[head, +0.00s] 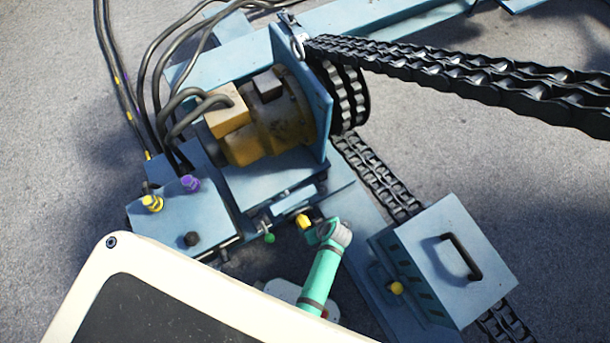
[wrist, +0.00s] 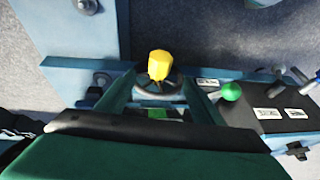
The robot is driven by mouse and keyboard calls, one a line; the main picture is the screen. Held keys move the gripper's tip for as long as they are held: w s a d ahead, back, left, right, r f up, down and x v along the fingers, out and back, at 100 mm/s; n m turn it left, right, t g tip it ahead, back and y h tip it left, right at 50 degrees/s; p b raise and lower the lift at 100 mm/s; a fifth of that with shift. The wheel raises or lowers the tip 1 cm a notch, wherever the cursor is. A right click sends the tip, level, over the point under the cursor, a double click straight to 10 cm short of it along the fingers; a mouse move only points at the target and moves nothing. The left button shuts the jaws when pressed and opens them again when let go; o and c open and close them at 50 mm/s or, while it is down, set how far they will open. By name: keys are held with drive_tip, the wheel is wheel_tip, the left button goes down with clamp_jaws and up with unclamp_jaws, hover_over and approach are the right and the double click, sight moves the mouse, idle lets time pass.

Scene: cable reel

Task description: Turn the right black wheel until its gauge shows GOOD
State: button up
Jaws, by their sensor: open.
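A dark, round wheel (wrist: 158,87) with a yellow knob (wrist: 160,64) sits near the middle of the wrist view. In the head view a yellow knob (head: 303,221) shows right by my gripper (head: 315,230); the wheel there is hard to make out. My gripper is open and faces the wheel, with the wheel ahead of it. I cannot tell whether the fingers touch it. A small green patch (wrist: 168,113) shows below the wheel. I cannot read any gauge or the word GOOD.
A green ball lever (wrist: 231,91) stands right of the wheel beside a labelled panel (wrist: 270,114). The yellow motor (head: 262,130) and chain drum (head: 345,95) stand above. A blue box with a handle (head: 445,250) is at the right. Hoses (head: 150,70) run at upper left.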

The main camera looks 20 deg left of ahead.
sight(305, 225)
drive_tip(key=x, duration=0.9)
drive_tip(key=shift+w+a+f, duration=0.1)
drive_tip(key=shift+a+f, duration=0.05)
drive_tip(key=shift+f, duration=0.2)
drive_tip(key=c, duration=1.5)
